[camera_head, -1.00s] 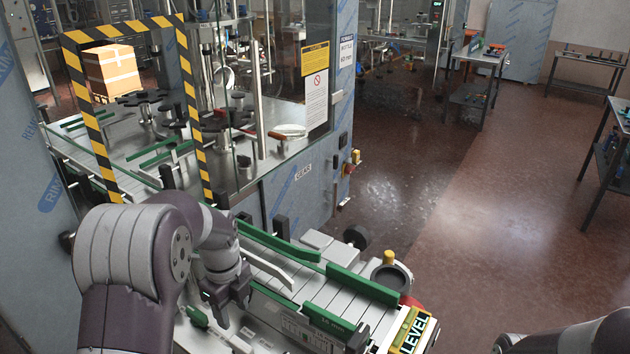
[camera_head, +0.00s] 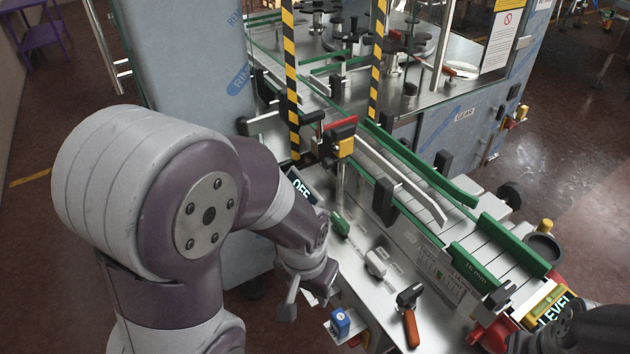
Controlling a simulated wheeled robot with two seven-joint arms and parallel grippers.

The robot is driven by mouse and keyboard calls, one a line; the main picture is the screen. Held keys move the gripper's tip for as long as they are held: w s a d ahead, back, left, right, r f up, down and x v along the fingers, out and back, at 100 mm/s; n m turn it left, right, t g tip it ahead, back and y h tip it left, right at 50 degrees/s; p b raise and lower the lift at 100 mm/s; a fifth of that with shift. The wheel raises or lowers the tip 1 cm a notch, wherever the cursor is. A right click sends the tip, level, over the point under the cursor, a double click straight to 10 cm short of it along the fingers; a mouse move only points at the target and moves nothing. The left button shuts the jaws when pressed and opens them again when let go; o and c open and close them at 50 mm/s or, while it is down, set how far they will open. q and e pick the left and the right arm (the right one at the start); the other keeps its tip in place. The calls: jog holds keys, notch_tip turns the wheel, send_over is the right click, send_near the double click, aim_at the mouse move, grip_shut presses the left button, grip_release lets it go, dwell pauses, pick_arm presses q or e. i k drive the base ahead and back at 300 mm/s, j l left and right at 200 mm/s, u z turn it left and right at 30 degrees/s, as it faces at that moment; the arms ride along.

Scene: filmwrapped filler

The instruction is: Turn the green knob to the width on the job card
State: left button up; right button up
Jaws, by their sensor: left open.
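The green knob (camera_head: 340,225) sits on the sloping metal panel beside the conveyor, just right of the "OFF" sign. My left gripper (camera_head: 309,295) is open and empty, below and left of the green knob and apart from it, at the panel's left edge.
A blue item (camera_head: 340,322) is below. A red and yellow device (camera_head: 342,138) rises behind. The conveyor's green guide rail (camera_head: 514,245) runs along the right.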

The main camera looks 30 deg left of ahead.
aim_at(341, 226)
jog(key=j+u, duration=0.4)
jog(key=k+z, duration=0.15)
jog(key=z, duration=3.35)
jog(key=k+j, duration=0.55)
jog(key=k, duration=0.3)
jog(key=k+j+u, duration=0.1)
jog(key=u, duration=1.45)
